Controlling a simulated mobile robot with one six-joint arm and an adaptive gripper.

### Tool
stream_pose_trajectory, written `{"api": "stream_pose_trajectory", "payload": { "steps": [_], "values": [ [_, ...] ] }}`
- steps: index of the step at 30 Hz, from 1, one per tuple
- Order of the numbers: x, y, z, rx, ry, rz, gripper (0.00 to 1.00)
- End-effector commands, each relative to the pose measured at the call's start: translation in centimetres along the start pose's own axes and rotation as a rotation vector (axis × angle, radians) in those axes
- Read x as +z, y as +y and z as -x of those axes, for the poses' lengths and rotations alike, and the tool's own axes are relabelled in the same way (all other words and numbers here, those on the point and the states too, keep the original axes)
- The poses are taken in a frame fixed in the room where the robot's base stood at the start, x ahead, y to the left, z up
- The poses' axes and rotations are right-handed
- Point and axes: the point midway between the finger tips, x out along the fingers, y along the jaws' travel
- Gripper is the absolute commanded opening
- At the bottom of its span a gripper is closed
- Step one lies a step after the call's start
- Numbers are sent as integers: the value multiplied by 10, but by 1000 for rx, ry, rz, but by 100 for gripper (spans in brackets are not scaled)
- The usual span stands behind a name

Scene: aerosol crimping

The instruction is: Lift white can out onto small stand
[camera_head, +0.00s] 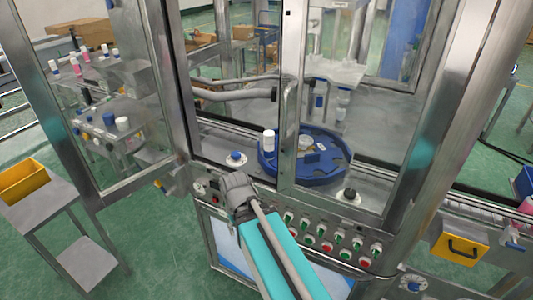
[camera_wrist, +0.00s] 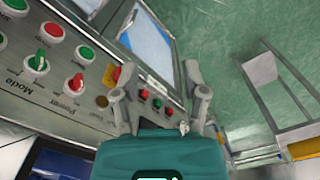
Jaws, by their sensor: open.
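A small grey stand (camera_head: 55,212) is on the floor at the left, outside the machine. It also shows at the right of the wrist view (camera_wrist: 268,85). My gripper (camera_wrist: 160,70) is open and empty in the wrist view, in front of the control panel and pointing towards the floor side. In the head view my arm reaches up to the machine's front edge. The can is not in the wrist view.
A yellow bin (camera_head: 22,183) sits on the stand's rear part; the stand's front top looks bare. Metal door frame posts (camera_head: 172,80) and glass panes enclose the rotary table. The control panel (camera_head: 325,240) has several red and green knobs. Green floor lies between stand and machine.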

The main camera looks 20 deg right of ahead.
Motion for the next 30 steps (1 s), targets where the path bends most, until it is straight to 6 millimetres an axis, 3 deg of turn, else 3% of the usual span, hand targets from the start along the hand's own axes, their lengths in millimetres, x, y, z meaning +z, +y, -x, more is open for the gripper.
{"api": "stream_pose_trajectory", "payload": {
  "steps": [4,11,12,17,30],
  "values": [
    [0,0,0,0,0,0,57],
    [-5,2,5,5,2,24,98],
    [-8,3,8,8,4,39,100],
    [-25,1,24,31,11,142,100],
    [-110,56,102,164,-4,731,100]
  ]
}}
